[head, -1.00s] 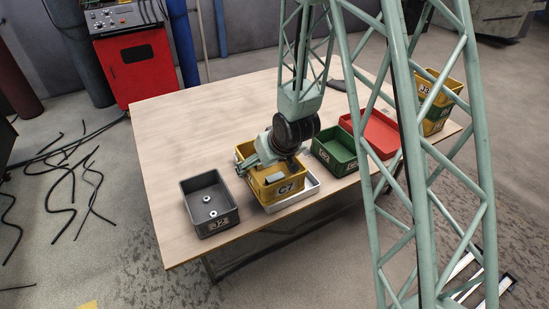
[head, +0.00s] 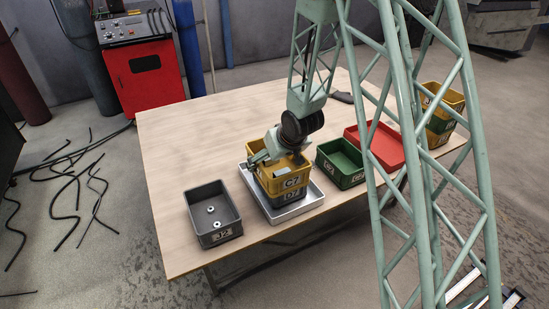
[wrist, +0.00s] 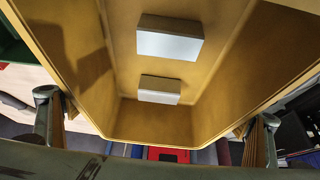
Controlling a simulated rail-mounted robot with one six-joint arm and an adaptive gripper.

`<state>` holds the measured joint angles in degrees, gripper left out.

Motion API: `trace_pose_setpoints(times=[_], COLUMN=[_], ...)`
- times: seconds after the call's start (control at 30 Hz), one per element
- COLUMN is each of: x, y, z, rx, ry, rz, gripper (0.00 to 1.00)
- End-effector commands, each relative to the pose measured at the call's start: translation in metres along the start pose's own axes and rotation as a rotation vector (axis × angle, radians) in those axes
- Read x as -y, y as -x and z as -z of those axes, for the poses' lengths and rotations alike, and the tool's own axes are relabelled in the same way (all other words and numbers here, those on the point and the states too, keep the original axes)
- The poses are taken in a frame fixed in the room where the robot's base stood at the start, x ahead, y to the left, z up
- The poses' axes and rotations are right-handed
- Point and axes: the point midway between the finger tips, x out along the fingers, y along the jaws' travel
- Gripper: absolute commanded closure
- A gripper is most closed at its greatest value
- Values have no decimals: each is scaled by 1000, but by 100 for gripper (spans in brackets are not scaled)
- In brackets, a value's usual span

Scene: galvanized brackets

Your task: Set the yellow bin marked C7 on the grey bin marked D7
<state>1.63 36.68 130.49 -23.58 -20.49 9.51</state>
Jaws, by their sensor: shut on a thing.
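The yellow bin marked C7 (head: 295,182) is directly above the grey bin marked D7 (head: 291,196), roughly lined up with it. I cannot tell whether it rests on it or hangs just clear. The grey bin stands in a shallow silver tray (head: 314,200) on the table; only its lower part shows. My gripper (head: 279,158) is shut on the yellow bin from above. In the wrist view its fingers are at opposite walls of the yellow bin (wrist: 150,122), which holds two pale blocks (wrist: 170,40).
A dark grey bin marked J2 (head: 225,235) with two washers stands left of the tray. A green bin (head: 345,178) and a red bin (head: 385,145) stand to the right. A stack with yellow bins (head: 452,95) is at the far right. The table's back left (head: 195,130) is clear.

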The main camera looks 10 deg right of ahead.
Motion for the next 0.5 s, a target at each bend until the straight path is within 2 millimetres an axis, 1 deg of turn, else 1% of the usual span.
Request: trace_pose_setpoints(times=[0.03, 0.23, 0.5], x=[-6, -23, -39], y=[-4, -21, -36], z=[7, 27, 45], rx=[-3, -3, -2], ry=[0, 1, 0], rz=[-1, -1, -1], gripper=[23, 23, 23])
